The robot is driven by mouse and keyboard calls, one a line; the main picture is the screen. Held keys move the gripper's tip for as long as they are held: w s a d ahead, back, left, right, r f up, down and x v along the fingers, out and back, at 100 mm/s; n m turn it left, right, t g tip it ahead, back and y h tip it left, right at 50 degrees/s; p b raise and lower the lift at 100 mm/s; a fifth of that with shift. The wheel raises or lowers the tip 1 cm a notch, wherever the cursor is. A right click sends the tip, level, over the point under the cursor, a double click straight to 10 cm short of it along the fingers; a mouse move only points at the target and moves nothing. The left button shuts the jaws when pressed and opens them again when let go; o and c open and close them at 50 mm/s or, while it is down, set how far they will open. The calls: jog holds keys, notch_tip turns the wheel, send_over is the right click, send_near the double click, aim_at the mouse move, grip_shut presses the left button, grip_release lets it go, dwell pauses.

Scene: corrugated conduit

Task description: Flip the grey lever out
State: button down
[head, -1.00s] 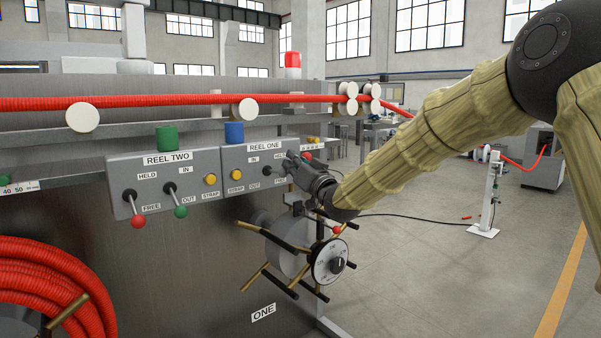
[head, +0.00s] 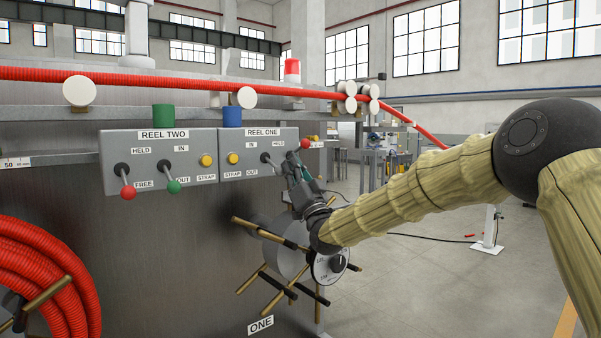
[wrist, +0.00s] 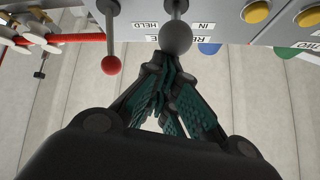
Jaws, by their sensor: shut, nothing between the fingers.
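The grey lever, a rod with a grey ball (wrist: 176,38), sticks out of the REEL ONE panel (head: 262,133) by the IN label in the wrist view. In the head view its black mount (head: 265,157) shows between IN and OUT, and the ball is mostly hidden by my gripper. My gripper (wrist: 165,62) is shut and empty. Its fingertips are right at the ball; I cannot tell whether they touch it. In the head view my gripper (head: 293,162) points up at the panel's right part.
A red-ball lever (wrist: 110,65) stands beside the grey one; it also shows in the head view (head: 306,144). Yellow buttons (head: 233,158) sit on the panel. Below is a reel with brass spokes and a dial (head: 330,266).

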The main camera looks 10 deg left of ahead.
jog(key=shift+a+f+b, duration=0.1)
jog(key=shift+f+b, duration=0.55)
jog(key=shift+b, duration=0.05)
jog(key=shift+f, duration=0.2)
notch_tip(320, 180, up, 4)
jog(key=d, duration=0.2)
jog(key=v, duration=1)
jog(key=shift+f+b, duration=0.3)
jog(key=shift+f, duration=0.2)
jog(key=shift+w+f, duration=0.1)
jog(key=shift+w, duration=0.1)
